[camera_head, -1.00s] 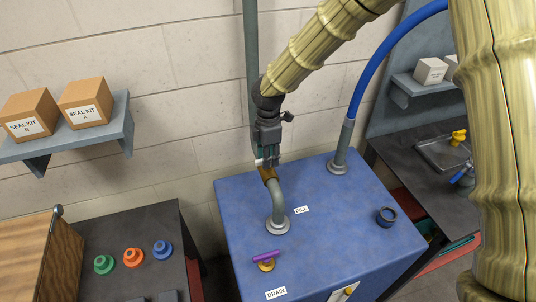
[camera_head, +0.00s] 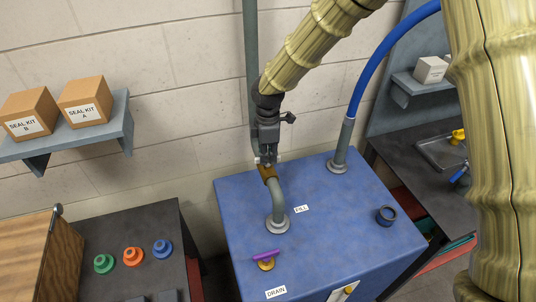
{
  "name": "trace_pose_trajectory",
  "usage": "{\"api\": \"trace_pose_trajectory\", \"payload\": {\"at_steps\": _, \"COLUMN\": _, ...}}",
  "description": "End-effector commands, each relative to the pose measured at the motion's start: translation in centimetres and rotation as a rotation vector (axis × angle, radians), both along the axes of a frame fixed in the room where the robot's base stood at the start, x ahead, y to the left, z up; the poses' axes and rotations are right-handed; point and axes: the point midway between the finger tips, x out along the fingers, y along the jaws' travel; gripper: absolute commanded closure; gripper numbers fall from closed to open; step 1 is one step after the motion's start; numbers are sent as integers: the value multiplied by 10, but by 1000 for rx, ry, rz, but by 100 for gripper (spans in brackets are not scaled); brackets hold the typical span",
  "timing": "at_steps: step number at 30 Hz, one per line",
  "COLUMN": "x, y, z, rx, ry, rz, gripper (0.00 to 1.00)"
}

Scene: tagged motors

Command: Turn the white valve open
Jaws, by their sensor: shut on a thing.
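My gripper (camera_head: 266,158) points down at the brass valve body (camera_head: 268,173) on the bent grey pipe (camera_head: 278,202), beside the FILL label on the blue cabinet (camera_head: 335,225). It is shut on the white valve handle (camera_head: 257,160); only a small pale bit shows at the fingertips, and the fingers hide the rest. How far the handle is turned cannot be made out. A second valve with a purple handle (camera_head: 266,255) sits near the DRAIN label at the cabinet's front.
A vertical grey pipe (camera_head: 251,60) runs close behind my gripper along the wall. A blue hose (camera_head: 374,62) rises to the right. A dark ring (camera_head: 387,216) lies on the cabinet top. A shelf (camera_head: 120,125) with boxes is at left.

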Motion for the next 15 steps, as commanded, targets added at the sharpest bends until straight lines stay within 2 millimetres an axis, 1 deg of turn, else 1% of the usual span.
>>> {"api": "trace_pose_trajectory", "payload": {"at_steps": 15, "x": 0, "y": 0, "z": 0, "rx": -2, "ry": -1, "rz": -475, "gripper": 100}}
